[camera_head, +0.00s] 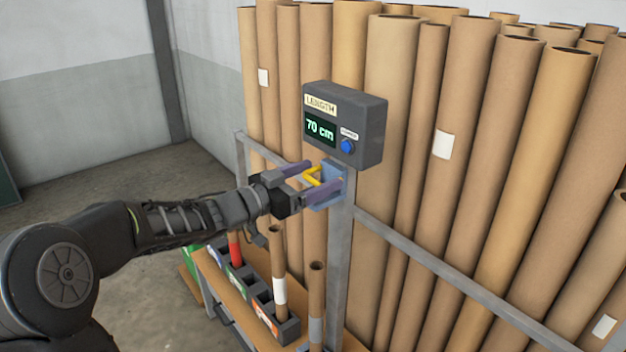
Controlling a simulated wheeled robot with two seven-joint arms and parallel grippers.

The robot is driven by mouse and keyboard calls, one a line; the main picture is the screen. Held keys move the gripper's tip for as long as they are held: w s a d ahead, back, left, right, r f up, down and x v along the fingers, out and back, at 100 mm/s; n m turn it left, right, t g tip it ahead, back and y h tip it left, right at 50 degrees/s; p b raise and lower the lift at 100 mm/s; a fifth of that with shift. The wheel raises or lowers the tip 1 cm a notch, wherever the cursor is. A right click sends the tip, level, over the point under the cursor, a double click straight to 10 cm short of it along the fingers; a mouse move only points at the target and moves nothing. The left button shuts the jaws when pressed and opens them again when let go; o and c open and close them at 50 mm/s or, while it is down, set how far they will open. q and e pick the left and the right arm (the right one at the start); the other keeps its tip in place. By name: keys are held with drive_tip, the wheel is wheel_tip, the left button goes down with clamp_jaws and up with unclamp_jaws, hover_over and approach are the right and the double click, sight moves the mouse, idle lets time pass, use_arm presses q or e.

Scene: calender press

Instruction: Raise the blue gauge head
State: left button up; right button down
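The blue gauge head (327,190) sits on a grey upright post, just below a dark grey display box (345,123) that reads "LENGTH" and "70 cm". A yellow handle (312,176) sticks out from the front of the gauge head. My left gripper (322,178) reaches in from the left with its two purple-grey fingers apart, one on each side of the yellow handle. I cannot tell whether the fingers touch the handle. My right gripper is out of the picture.
Tall brown cardboard tubes (470,120) stand packed behind a grey rail (430,262). Below my arm, a wooden bench (222,283) holds a dark rack (262,290) with several short tubes. The floor (95,200) at the left is clear. A blue button (347,146) is on the display box.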

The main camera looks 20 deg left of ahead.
use_arm(q)
drive_tip(key=shift+a+f, duration=0.1)
drive_tip(key=shift+f, duration=0.1)
drive_tip(key=shift+s+a, duration=0.15)
drive_tip(key=shift+s, duration=0.05)
drive_tip(key=b+v, duration=0.1)
drive_tip(key=v, duration=0.6)
drive_tip(key=shift+s+r+b, duration=0.15)
drive_tip(key=shift+b, duration=0.25)
